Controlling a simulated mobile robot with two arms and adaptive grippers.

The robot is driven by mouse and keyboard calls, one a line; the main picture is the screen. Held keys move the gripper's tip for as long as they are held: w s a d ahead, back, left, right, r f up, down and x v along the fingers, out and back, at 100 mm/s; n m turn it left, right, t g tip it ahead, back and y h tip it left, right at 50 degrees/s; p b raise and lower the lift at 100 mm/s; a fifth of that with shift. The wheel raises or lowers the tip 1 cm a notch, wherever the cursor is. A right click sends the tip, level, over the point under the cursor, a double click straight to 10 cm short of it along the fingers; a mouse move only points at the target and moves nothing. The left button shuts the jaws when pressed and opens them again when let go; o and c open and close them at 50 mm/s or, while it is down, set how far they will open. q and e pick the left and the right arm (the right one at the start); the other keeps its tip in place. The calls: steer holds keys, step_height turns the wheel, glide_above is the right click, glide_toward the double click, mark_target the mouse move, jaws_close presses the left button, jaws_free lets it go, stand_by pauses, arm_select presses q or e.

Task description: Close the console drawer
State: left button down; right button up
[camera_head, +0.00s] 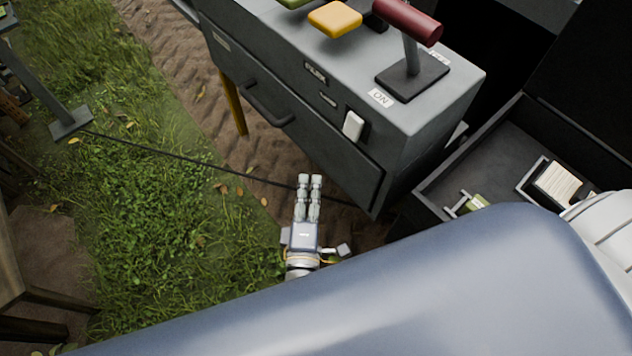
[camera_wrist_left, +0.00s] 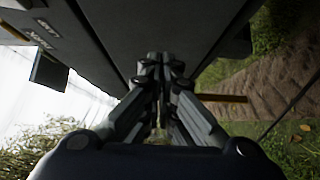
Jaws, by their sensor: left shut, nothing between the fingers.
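The grey console (camera_head: 436,118) stands at upper centre in the head view. Its drawer front (camera_head: 318,132) is a dark panel with a bar handle (camera_head: 268,104) at its left part. I cannot tell for sure how far the drawer stands out from the body. My left gripper (camera_head: 310,178) is shut and empty, its fingers together and pointing at the console, below and right of the handle and apart from it in the picture. In the left wrist view the fingers (camera_wrist_left: 161,65) lie over a dark console face (camera_wrist_left: 165,28). My right gripper is not in view.
On the console top are a red-handled lever (camera_head: 408,50) and a yellow button (camera_head: 334,18). An open dark case (camera_head: 432,190) with small items stands at right. A thin cable (camera_head: 190,158) crosses the grass. A wooden table (camera_head: 12,258) is at lower left.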

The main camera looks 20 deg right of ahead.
arm_select(q)
steer(key=v, duration=0.8)
steer(key=shift+s+b, duration=0.4)
steer(key=shift+s, duration=0.05)
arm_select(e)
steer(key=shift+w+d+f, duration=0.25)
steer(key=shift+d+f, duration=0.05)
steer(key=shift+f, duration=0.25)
arm_select(q)
steer(key=shift+f, duration=0.15)
